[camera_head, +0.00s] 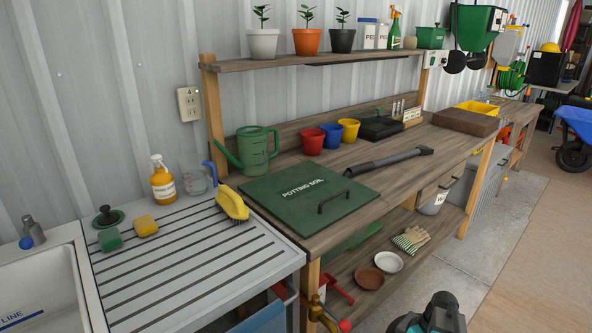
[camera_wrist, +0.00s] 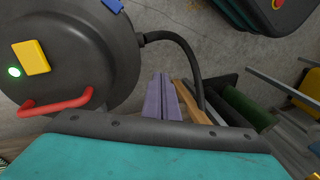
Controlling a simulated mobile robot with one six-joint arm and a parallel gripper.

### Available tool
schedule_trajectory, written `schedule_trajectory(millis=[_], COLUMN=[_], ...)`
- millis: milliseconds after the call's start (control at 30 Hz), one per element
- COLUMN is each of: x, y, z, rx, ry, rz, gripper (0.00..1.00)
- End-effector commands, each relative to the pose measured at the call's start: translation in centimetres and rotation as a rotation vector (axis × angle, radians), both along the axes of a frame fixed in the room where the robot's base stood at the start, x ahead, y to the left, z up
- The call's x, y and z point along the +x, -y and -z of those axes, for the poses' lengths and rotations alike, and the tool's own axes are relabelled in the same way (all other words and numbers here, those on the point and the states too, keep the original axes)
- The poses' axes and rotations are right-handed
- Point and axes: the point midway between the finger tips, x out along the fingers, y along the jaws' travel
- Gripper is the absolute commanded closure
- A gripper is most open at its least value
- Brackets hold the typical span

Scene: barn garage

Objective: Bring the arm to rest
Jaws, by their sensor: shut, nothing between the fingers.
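My gripper (camera_wrist: 160,80) shows in the wrist view. Its two purple-grey fingers lie side by side, shut and empty, above the dark edge of a teal housing. It points down toward grey concrete floor, apart from the things around it. In the head view only a teal and black part of my own arm shows at the bottom edge, right of centre. The gripper fingers cannot be made out there.
In the wrist view a dark round machine (camera_wrist: 70,50) with a red handle and hose is at left. In the head view the potting bench (camera_head: 330,210) carries a green board (camera_head: 309,199), watering can (camera_head: 258,150) and pots. Open floor (camera_head: 545,245) lies at right.

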Motion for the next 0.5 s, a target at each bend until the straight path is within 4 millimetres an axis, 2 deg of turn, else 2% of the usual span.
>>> schedule_trajectory(millis=[33,100,367,500], x=[-0.8,-1.7,-6.0,-8.9], y=[-2.0,-4.2,-11.7,-15.2], z=[0.5,1.4,4.3,5.5], rx=[-0.001,-0.007,-0.052,-0.091], ry=[-0.031,-0.07,-0.211,-0.282], rz=[0.009,0.031,0.11,0.15], gripper=[1.0,1.0,1.0,1.0])
